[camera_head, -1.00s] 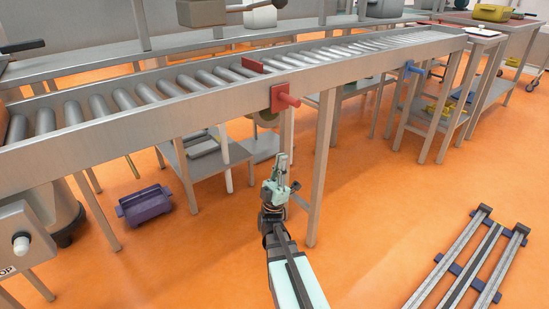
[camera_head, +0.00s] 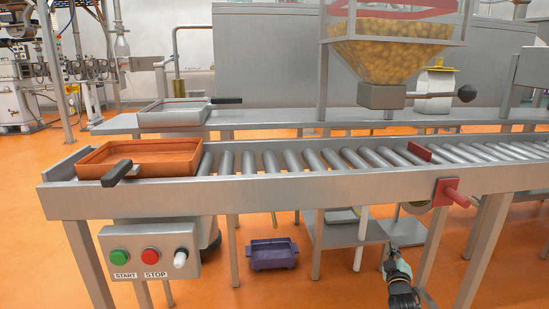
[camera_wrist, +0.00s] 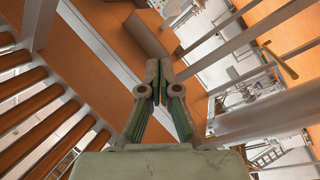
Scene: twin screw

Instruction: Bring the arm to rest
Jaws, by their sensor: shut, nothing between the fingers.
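My gripper (camera_head: 392,256) is low at the bottom right of the head view, in front of the roller conveyor (camera_head: 300,190) and below its rail. In the wrist view my gripper (camera_wrist: 160,92) has its fingers together and nothing between them. Its fingers touch nothing that I can make out. My forearm is mostly cut off by the bottom edge of the head view.
An orange tray (camera_head: 140,160) sits at the conveyor's left end. A red stop handle (camera_head: 450,192) juts from the rail near my gripper. A START/STOP box (camera_head: 150,252) hangs at left. A purple crate (camera_head: 272,254) lies on the floor. A hopper (camera_head: 393,60) stands behind.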

